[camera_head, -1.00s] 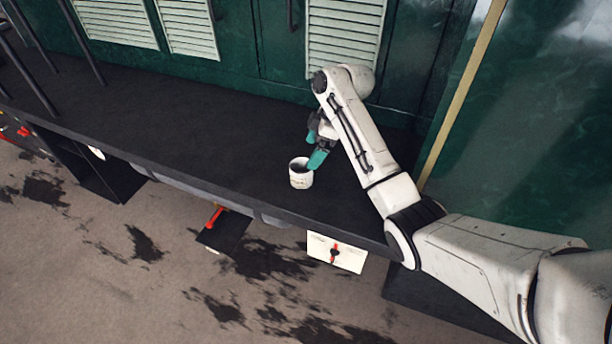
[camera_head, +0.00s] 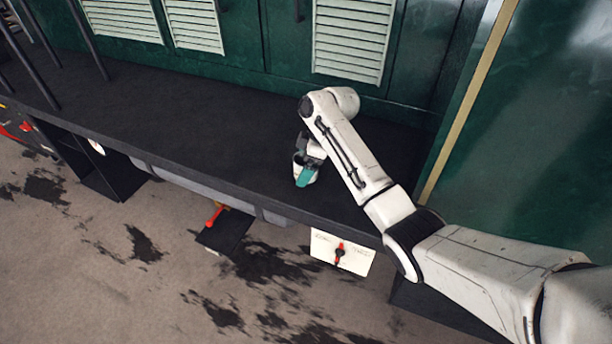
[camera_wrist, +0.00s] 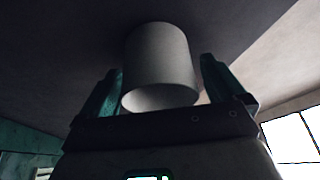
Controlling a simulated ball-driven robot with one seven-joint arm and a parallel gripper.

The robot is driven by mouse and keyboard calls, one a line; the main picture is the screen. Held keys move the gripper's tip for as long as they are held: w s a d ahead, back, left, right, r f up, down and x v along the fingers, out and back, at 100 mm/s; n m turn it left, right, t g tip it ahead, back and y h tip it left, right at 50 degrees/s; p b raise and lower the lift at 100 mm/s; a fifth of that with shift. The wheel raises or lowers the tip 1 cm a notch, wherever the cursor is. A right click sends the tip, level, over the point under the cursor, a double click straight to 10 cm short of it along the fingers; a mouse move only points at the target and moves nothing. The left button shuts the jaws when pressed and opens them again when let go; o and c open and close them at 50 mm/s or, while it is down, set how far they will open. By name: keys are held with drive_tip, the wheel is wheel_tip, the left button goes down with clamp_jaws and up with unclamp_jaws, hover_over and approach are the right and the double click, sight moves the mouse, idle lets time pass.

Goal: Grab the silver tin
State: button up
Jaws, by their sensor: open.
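The tin (camera_head: 315,177) is a small whitish-grey cylinder on the dark ledge (camera_head: 180,130), near its front edge. In the head view my gripper (camera_head: 306,175) is down at the tin, and a teal finger covers much of it. In the wrist view the tin (camera_wrist: 160,60) is between the two teal fingers of my gripper (camera_wrist: 163,70), with a narrow gap showing on each side. The fingers are open. Whether either finger touches the tin cannot be told.
A green wall with pale louvred panels (camera_head: 353,40) rises behind the ledge. Dark posts (camera_head: 88,40) stand at its left end. A white sign (camera_head: 342,252) hangs below the front edge. The ledge left of the tin is clear.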

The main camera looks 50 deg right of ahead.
drive_tip(key=shift+f, duration=0.1)
drive_tip(key=c, duration=1.1)
drive_tip(key=shift+w, duration=0.1)
drive_tip(key=shift+r, duration=0.65)
drive_tip(key=s+a+r+p, duration=0.1)
drive_tip(key=s+r+p, duration=0.1)
drive_tip(key=s+r, duration=0.2)
drive_tip(key=s+a+r+p, duration=0.1)
drive_tip(key=s+r+p, duration=0.1)
drive_tip(key=s, duration=0.3)
drive_tip(key=s+a+r+p, duration=0.1)
drive_tip(key=s+r+p, duration=0.1)
drive_tip(key=s+r, duration=0.2)
drive_tip(key=shift+s+a+r, duration=0.15)
drive_tip(key=shift+a+r, duration=0.05)
drive_tip(key=shift+r, duration=0.25)
drive_tip(key=shift+s+a+r, duration=0.15)
drive_tip(key=shift+r, duration=0.25)
